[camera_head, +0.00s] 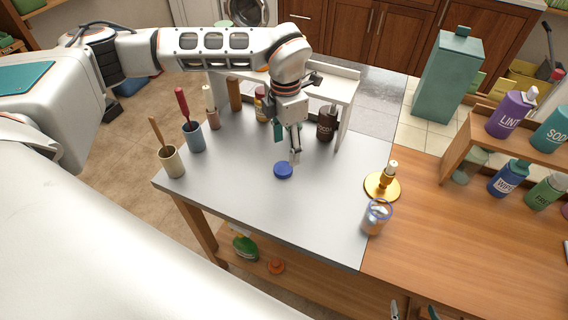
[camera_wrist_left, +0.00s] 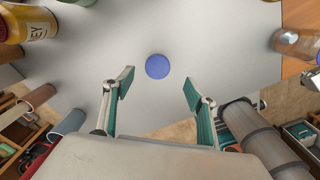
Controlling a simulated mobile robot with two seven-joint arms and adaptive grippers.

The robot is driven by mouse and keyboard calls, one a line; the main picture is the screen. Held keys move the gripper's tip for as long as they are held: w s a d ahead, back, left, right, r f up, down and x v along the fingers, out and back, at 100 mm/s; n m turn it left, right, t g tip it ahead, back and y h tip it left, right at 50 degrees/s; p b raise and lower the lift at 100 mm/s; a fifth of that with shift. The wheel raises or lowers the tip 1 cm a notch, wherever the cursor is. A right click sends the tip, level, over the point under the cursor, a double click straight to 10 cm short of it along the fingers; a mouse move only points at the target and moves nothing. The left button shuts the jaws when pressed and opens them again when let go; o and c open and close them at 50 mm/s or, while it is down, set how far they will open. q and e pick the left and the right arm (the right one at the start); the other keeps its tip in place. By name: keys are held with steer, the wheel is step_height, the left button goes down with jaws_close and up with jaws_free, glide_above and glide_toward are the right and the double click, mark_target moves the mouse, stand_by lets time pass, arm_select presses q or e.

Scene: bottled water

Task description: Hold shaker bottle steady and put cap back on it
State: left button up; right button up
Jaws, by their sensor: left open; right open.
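The blue cap (camera_head: 283,170) lies flat on the grey tabletop, near its middle. It also shows in the left wrist view (camera_wrist_left: 158,66), centred just beyond the fingertips. My left gripper (camera_head: 288,148) is open and empty above and close to the cap; its fingers (camera_wrist_left: 158,84) spread wider than the cap and do not touch it. The clear shaker bottle (camera_head: 376,219) with a blue rim stands uncapped at the seam of the grey and wooden tops. It shows in the left wrist view's upper right (camera_wrist_left: 292,42). My right gripper (camera_head: 413,311) is open at the bottom edge, mostly out of view.
A gold dish with a small bottle (camera_head: 383,186) stands just behind the shaker bottle. Cups with utensils (camera_head: 172,162) line the grey top's left edge. A dark bottle (camera_head: 326,123) stands behind the cap by a white shelf (camera_head: 344,90). The grey top around the cap is clear.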

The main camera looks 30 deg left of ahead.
mark_target(283, 167)
arm_select(q)
steer(key=shift+w+a+r, duration=0.1)
steer(key=shift+w+a, duration=0.05)
steer(key=shift+a, duration=0.15)
steer(key=shift+f, duration=1.3)
steer(key=shift+d+f, duration=0.1)
steer(key=f, duration=0.4)
steer(key=shift+s+f+p, duration=0.15)
steer(key=shift+s+p, duration=0.2)
steer(key=shift+s, duration=0.05)
steer(key=shift+f, duration=0.4)
